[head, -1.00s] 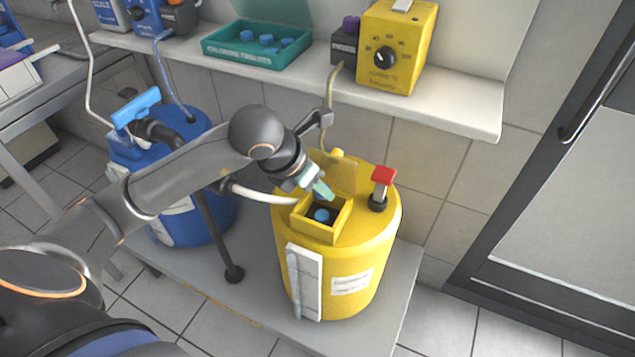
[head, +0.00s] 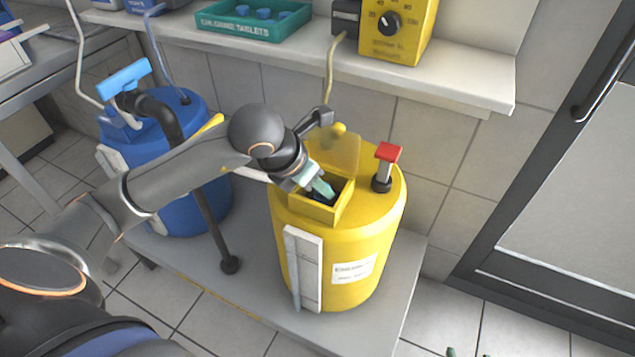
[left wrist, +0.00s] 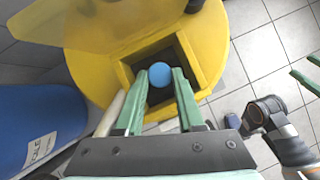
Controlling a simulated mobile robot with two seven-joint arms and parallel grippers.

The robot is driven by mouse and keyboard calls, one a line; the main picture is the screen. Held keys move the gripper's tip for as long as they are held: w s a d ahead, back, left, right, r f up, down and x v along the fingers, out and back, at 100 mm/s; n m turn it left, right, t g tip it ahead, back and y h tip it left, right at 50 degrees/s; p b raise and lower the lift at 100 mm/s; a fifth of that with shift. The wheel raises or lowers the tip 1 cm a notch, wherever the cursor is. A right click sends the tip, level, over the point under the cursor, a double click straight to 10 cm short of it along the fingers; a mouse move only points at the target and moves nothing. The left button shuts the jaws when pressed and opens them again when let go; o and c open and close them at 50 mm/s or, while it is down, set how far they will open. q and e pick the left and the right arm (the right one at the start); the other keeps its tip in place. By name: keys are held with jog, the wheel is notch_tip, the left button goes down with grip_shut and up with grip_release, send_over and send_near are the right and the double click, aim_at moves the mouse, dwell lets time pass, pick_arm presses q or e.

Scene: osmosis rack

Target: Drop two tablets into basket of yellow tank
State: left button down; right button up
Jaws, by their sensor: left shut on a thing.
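The yellow tank (head: 300,240) stands on a low grey platform. Its hinged lid (head: 338,152) is up, and the square basket opening (head: 318,212) on top is uncovered. My left gripper (head: 322,188) points down into this opening. In the left wrist view its green fingers (left wrist: 159,80) are shut on a round blue tablet (left wrist: 159,74), with the dark inside of the basket around it. The tablet is hidden in the head view. My right gripper (head: 466,352) shows only its green fingertips, apart, at the bottom edge. No tablet shows between them.
A teal tray (head: 250,30) labelled chlorine tablets holds blue tablets on the shelf (head: 440,75). A yellow dosing box (head: 390,35) stands beside it. A blue tank (head: 195,205) is left of the yellow one. A red-topped fitting (head: 387,160) rises right of the opening.

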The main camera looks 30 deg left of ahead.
pick_arm(q)
jog(key=shift+f+b, duration=0.4)
jog(key=shift+b, duration=0.1)
dwell(0.7)
jog(key=shift+c, duration=1.5)
grip_release()
jog(key=shift+a, duration=0.1)
jog(key=shift+w+r, duration=0.15)
jog(key=shift+r, duration=0.2)
jog(key=shift+r+p, duration=0.35)
jog(key=shift+p, duration=0.05)
jog(key=shift+r, duration=0.35)
jog(key=shift+r+p, duration=0.65)
